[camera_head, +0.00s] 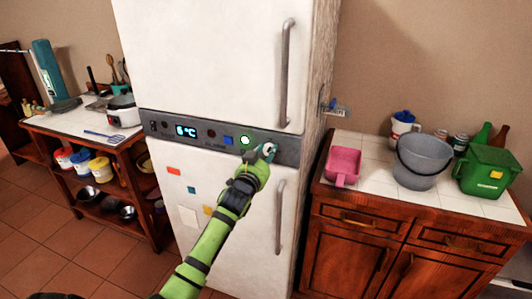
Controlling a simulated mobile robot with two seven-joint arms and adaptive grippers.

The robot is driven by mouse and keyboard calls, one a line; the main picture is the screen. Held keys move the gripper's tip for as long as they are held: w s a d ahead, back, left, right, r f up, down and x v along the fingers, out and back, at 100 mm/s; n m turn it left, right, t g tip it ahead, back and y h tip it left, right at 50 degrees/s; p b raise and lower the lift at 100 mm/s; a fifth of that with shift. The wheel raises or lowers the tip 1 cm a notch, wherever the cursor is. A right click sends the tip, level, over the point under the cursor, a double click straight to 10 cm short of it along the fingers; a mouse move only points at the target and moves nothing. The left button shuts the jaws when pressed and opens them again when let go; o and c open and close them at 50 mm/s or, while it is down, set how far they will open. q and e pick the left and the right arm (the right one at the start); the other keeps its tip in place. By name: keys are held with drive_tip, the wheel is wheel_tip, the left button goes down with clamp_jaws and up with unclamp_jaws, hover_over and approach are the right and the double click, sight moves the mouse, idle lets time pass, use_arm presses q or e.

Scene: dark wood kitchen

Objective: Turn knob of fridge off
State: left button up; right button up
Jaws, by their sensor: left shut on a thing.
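The white fridge (215,55) stands in the middle of the head view. A dark control panel (220,137) runs across it between the upper and lower doors. The panel has a blue display (186,131) reading 6°C, small buttons, and a round green light (246,141) that is lit. The knob (268,150) is at the panel's right end. My left gripper (264,156) is at the knob and shut on it, covering part of it. The exact angle of the knob is too small to tell. My right gripper is not in view.
A wooden counter (400,200) on the right holds a grey bucket (423,160), a pink container (343,166) and a green bin (486,172). A low shelf unit (80,140) with kitchenware stands on the left. Tiled floor (90,235) is free at the lower left.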

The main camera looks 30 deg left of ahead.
use_arm(q)
drive_tip(key=n+p, duration=0.1)
drive_tip(key=n, duration=0.3)
drive_tip(key=shift+r+n, duration=0.15)
drive_tip(key=shift+n, duration=0.15)
drive_tip(key=shift+r, duration=0.1)
idle(0.4)
drive_tip(key=o, duration=1.1)
drive_tip(key=shift+o, duration=0.2)
drive_tip(key=v, duration=1.2)
